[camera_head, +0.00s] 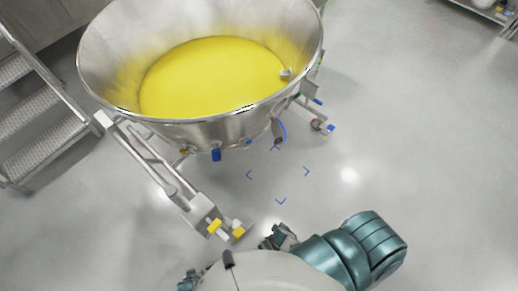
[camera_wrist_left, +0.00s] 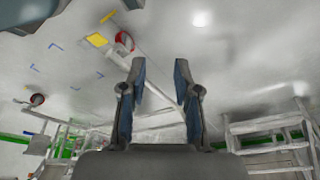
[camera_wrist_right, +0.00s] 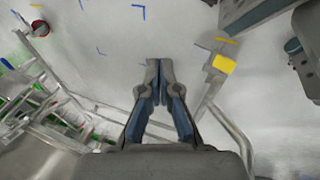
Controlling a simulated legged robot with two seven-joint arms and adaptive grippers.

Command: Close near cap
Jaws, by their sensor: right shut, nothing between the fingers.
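A large steel bowl (camera_head: 200,128) full of yellow powder (camera_head: 215,75) stands ahead of me on a wheeled frame (camera_head: 155,165). Small blue fittings (camera_head: 216,155) sit under its near rim; I cannot tell which part is the near cap. My right gripper (camera_head: 280,237) is low in the head view, in front of the bowl and apart from it. In the right wrist view my right gripper (camera_wrist_right: 159,70) is shut and empty. My left gripper (camera_wrist_left: 161,75) is open and empty in the left wrist view; the head view does not clearly show it.
Yellow pedals (camera_head: 238,232) are at the frame's near end, beside my right gripper; one yellow pedal (camera_wrist_right: 223,64) shows in the right wrist view. Metal steps (camera_head: 35,115) stand at the left. Blue corner marks (camera_head: 281,200) lie on the floor. The right floor is clear.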

